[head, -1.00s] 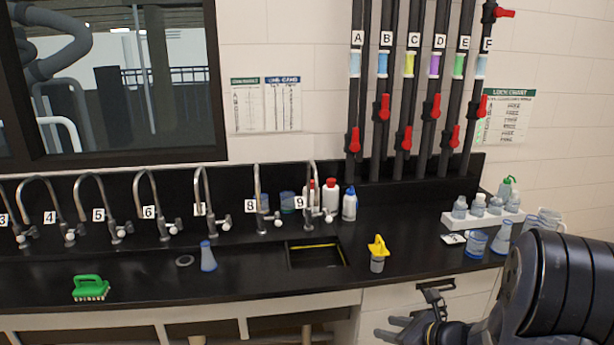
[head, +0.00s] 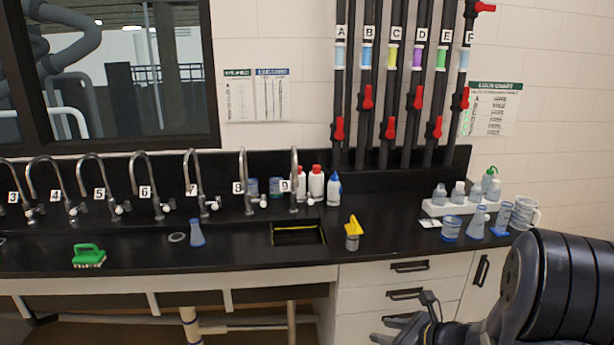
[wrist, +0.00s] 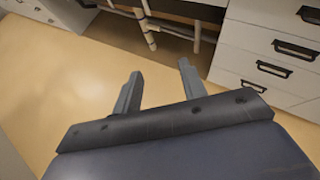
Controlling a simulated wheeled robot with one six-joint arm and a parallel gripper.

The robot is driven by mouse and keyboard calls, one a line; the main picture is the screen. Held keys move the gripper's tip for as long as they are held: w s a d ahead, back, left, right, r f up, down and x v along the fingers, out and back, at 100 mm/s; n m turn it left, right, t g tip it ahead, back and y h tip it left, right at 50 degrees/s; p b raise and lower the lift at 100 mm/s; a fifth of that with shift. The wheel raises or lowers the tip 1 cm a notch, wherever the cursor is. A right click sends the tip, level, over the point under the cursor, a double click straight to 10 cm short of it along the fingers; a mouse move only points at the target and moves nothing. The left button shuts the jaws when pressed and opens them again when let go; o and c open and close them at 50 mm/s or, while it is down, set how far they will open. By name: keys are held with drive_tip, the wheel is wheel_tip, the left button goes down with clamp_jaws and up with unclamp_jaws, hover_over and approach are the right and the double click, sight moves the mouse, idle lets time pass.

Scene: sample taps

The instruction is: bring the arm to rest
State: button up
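My gripper (wrist: 158,88) shows in the wrist view with its two fingers spread apart and nothing between them. Beyond the fingers are the tan floor and the cabinet fronts. In the head view my gripper (head: 392,332) is at the bottom edge, below the counter and in front of the white drawers, and is partly cut off. My dark arm fills the lower right corner of the head view.
A black counter (head: 370,242) with numbered taps runs across. A yellow-topped cup (head: 353,232) stands near its front edge, right of the sink opening (head: 298,233). A green brush (head: 88,256) lies at left. Bottles, beakers and flasks stand at right. White drawers (head: 400,272) are below.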

drive_tip(key=s+a+f+n+g+b, duration=0.1)
drive_tip(key=s+a+f+n+b, duration=0.2)
drive_tip(key=s+f+b, duration=0.2)
drive_tip(key=s+a+f+n+g+b, duration=0.2)
drive_tip(key=s+f+n+b, duration=0.2)
drive_tip(key=f+b, duration=0.7)
drive_tip(key=s+a+f+n+g+b, duration=0.1)
drive_tip(key=s+a+f+n+b, duration=0.2)
drive_tip(key=f+b, duration=0.6)
drive_tip(key=s, duration=0.2)
drive_tip(key=shift+s+a+n+g, duration=0.3)
drive_tip(key=shift+s+n, duration=0.1)
drive_tip(key=shift+f, duration=0.1)
